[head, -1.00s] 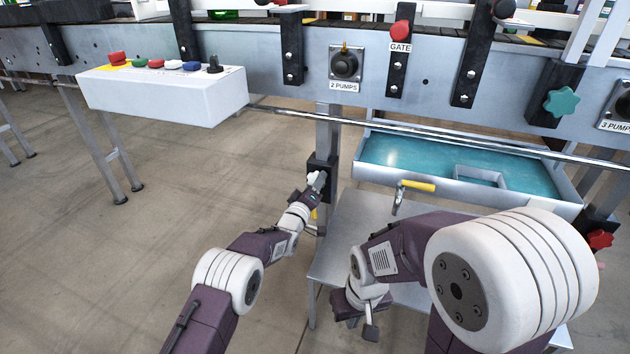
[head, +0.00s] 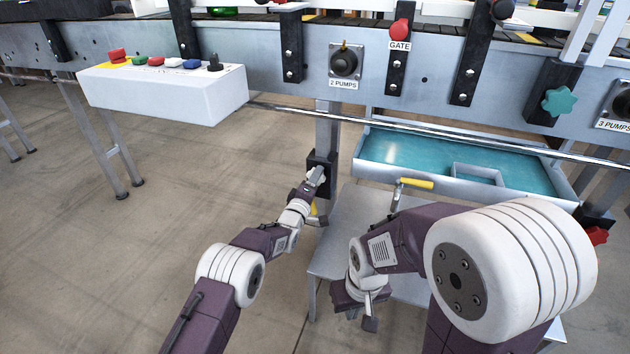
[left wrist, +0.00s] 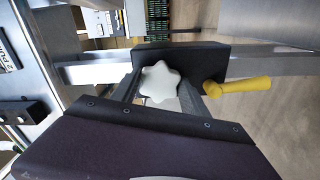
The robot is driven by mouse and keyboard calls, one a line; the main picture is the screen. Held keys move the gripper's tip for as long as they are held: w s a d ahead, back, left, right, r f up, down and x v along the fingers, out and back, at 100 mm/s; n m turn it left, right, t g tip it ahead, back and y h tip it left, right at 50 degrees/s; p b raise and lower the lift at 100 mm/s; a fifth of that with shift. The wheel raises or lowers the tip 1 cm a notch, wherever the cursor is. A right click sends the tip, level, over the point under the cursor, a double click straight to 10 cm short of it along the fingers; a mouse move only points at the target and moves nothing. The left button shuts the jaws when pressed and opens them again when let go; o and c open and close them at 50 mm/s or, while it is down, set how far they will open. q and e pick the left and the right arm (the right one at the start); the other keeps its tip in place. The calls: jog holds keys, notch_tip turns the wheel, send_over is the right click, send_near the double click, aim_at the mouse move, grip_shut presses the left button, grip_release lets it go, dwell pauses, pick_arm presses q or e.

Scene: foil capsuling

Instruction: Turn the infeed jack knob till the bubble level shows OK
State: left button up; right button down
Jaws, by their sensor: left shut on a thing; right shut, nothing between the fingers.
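The white star-shaped knob (left wrist: 159,83) sits on a dark block (head: 321,160) on a leg of the conveyor, and I take it as the infeed jack knob. My left gripper (left wrist: 160,90) is shut on this knob, with a finger on either side of it. In the head view my left gripper (head: 316,177) is up against the dark block and hides most of the knob. My right gripper (head: 366,312) is shut and empty, low over the grey bench. I cannot make out a bubble level in either view.
A yellow handle (left wrist: 240,87) sticks out beside the knob in the left wrist view. A teal-lined tray (head: 420,158) and a yellow-handled lever (head: 415,184) are to the right. A white button box (head: 165,92) is at the upper left. Open floor lies left.

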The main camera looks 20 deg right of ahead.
pick_arm(q)
jog(key=o, duration=1.4)
jog(key=shift+c, duration=0.2)
jog(key=b+v, duration=0.8)
jog(key=v, duration=0.1)
